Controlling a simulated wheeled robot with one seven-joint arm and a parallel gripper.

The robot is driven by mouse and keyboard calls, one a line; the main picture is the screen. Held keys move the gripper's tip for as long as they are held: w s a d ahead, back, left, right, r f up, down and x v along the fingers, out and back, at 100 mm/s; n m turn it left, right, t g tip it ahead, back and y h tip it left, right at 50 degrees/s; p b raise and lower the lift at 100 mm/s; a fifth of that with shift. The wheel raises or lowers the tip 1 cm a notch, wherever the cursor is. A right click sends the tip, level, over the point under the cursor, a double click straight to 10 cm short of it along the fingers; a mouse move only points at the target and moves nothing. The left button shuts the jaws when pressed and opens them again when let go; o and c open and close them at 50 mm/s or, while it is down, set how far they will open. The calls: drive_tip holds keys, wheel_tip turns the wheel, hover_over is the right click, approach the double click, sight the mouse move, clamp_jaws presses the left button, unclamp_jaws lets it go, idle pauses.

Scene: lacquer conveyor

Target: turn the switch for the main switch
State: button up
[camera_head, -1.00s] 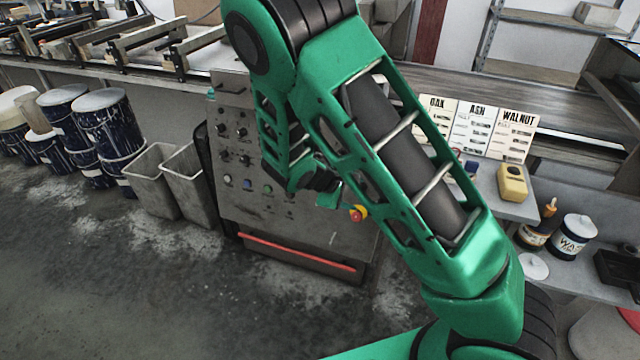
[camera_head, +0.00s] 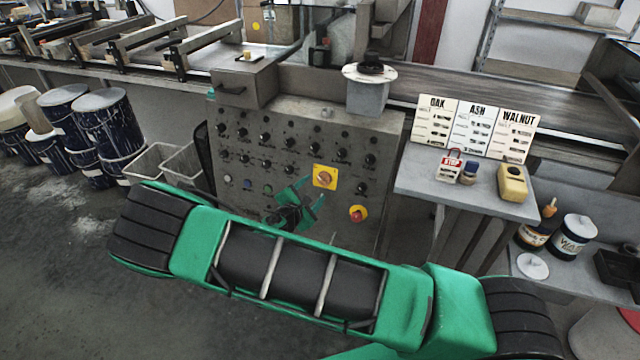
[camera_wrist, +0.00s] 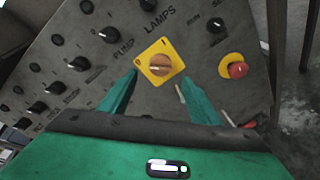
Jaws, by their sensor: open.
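The main switch (camera_head: 325,177) is an orange rotary knob on a yellow square plate, on the front of the grey control panel (camera_head: 300,128). In the wrist view the switch knob (camera_wrist: 160,65) lies between my fingers, beyond their tips, with 0 and I marks on its plate. A pale line crosses the knob roughly level in that view. My gripper (camera_head: 309,194) is open and empty, just left of and below the switch in the head view. In the wrist view its green fingers (camera_wrist: 158,78) stand to either side of the knob; contact is not visible.
A red emergency button on yellow (camera_head: 358,214) sits right of and below the switch; it also shows in the wrist view (camera_wrist: 237,69). Several black knobs (camera_head: 265,137) fill the panel. A side table (camera_head: 440,185) holds a red STOP tag (camera_head: 449,167) and a yellow device (camera_head: 512,182).

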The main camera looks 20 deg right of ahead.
sight(322, 180)
drive_tip(key=x, duration=0.8)
drive_tip(key=shift+w, duration=0.1)
drive_tip(key=shift+c, duration=0.6)
drive_tip(key=c, duration=0.9)
